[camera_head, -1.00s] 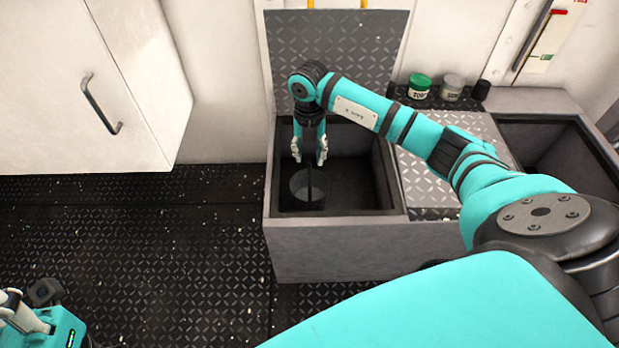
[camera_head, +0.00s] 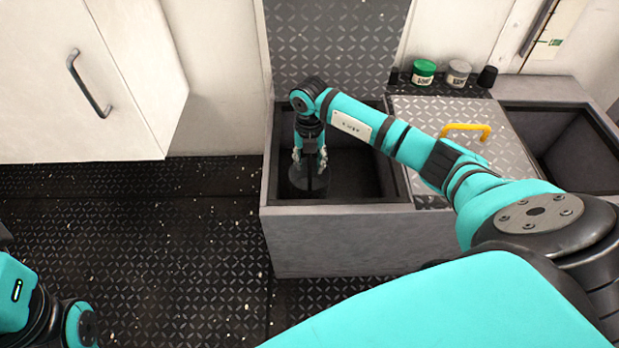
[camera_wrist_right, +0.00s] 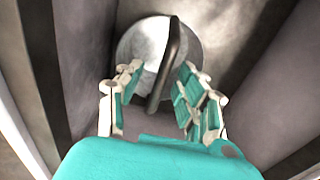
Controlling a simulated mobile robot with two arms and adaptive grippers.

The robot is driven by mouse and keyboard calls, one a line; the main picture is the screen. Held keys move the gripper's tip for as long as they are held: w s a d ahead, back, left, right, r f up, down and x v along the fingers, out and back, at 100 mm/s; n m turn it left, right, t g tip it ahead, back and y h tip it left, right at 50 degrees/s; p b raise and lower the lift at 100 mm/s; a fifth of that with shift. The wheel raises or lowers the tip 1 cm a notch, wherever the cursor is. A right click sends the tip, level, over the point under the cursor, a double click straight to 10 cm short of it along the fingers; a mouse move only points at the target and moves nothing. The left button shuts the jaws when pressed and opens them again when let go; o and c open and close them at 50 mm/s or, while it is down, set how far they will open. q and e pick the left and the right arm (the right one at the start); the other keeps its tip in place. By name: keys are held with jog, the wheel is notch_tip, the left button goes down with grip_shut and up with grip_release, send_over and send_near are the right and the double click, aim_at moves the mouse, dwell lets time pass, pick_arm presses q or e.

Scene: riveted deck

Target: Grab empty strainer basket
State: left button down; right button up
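The strainer basket (camera_head: 298,184) is a round grey container low inside the open left bin (camera_head: 362,206). In the right wrist view, its pale, empty-looking inside (camera_wrist_right: 140,42) shows with a dark bar handle (camera_wrist_right: 168,62) across it. My right gripper (camera_head: 310,161) points down into the bin just over the basket. In the right wrist view its fingers (camera_wrist_right: 162,74) are apart, one on each side of the handle. I cannot see clear contact. The fingers partly hide the basket in the head view. My left gripper is out of view; only left arm parts show at bottom left.
The raised diamond-plate lid (camera_head: 330,45) stands behind the bin. A closed lid (camera_head: 470,155) with a yellow handle (camera_head: 466,129) lies to the right, with jars (camera_head: 424,73) behind it. Another open bin (camera_head: 575,150) is far right. A white cabinet (camera_head: 130,80) hangs left.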

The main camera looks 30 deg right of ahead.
grip_shut()
dwell(0.6)
